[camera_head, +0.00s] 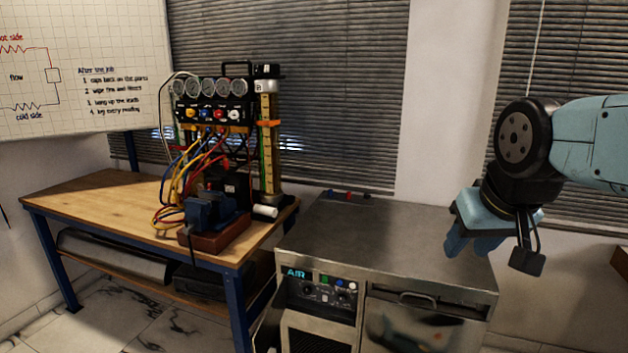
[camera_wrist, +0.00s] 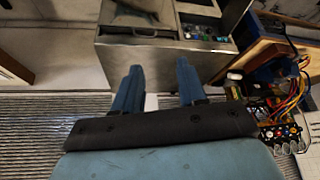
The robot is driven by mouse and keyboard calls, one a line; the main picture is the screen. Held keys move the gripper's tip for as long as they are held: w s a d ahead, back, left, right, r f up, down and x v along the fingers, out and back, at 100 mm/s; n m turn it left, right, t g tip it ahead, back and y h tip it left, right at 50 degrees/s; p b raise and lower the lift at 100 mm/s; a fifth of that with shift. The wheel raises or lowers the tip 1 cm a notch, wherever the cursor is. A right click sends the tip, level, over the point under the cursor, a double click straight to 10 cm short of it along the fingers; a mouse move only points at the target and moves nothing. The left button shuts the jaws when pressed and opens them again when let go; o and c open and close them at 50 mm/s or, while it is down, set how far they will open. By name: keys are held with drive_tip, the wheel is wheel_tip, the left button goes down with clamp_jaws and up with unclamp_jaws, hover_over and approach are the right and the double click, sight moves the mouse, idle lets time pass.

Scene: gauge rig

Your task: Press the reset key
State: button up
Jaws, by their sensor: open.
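A steel cabinet (camera_head: 400,238) stands right of the workbench. Its front left carries a dark control panel (camera_head: 318,292) marked "AIR", with a row of small coloured buttons (camera_head: 336,282) above dark knobs. I cannot read which button is the reset key. The panel also shows at the top of the wrist view (camera_wrist: 207,34). My gripper (camera_head: 472,246) is open and empty, pointing down above and behind the cabinet's right side, well apart from the panel. In the wrist view its two blue fingers (camera_wrist: 158,66) are spread in front of the cabinet.
A wooden workbench (camera_head: 95,192) at the left bears a gauge manifold (camera_head: 210,100) with coloured hoses and a blue vise (camera_head: 210,212). Small red and blue items (camera_head: 348,195) lie at the cabinet's back edge. Most of the cabinet top is clear. Window blinds (camera_head: 330,90) hang behind.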

clamp_jaws()
idle(0.9)
